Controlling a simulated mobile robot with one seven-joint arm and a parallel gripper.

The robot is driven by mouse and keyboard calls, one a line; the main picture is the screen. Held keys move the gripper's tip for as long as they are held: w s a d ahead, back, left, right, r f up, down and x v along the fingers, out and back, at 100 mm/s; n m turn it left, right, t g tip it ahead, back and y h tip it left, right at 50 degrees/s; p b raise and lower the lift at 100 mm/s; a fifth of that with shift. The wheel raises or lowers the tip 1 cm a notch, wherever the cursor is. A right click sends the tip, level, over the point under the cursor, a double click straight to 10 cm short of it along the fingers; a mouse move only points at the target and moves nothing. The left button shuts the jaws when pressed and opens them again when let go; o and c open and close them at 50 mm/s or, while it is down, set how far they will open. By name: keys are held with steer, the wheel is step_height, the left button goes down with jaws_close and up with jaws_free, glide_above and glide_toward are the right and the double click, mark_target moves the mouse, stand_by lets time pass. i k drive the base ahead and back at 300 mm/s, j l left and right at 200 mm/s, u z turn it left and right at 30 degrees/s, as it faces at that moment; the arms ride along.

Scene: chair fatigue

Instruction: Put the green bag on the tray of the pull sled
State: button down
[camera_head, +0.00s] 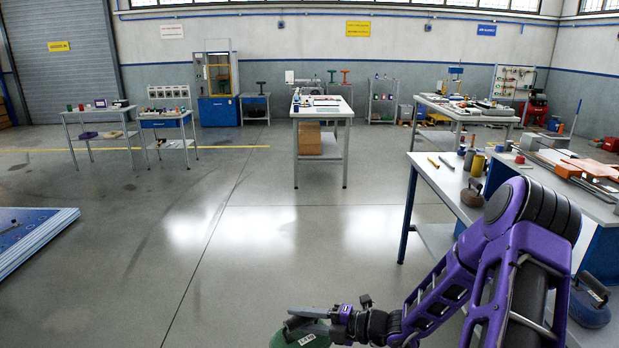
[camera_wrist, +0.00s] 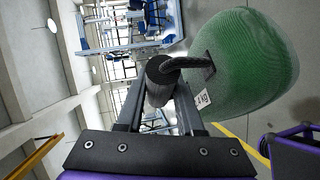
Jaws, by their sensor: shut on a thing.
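The green bag (camera_head: 300,338) shows at the bottom edge of the head view, partly cut off. My gripper (camera_head: 322,318) is just above it. In the wrist view the green bag (camera_wrist: 245,62) is a rounded mesh bag with a white label and a dark looped handle (camera_wrist: 182,64). My gripper (camera_wrist: 165,85) is shut on that handle, and the bag hangs from it. I cannot pick out the pull sled or its tray in either view.
A low blue-edged platform (camera_head: 38,232) lies at the left. A workbench (camera_head: 436,180) with tools stands close on the right, beside my arm. A dark rounded weight (camera_head: 590,303) is at the lower right. The central floor (camera_head: 250,240) is clear up to the white table (camera_head: 322,108).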

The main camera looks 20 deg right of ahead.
mark_target(594, 168)
steer(key=i+z, duration=0.3)
steer(key=i, duration=0.3)
steer(key=i+j+z, duration=0.1)
steer(key=i, duration=1.25)
steer(key=i+u, duration=0.35)
steer(key=u, duration=3.05)
steer(key=k+j, duration=0.05)
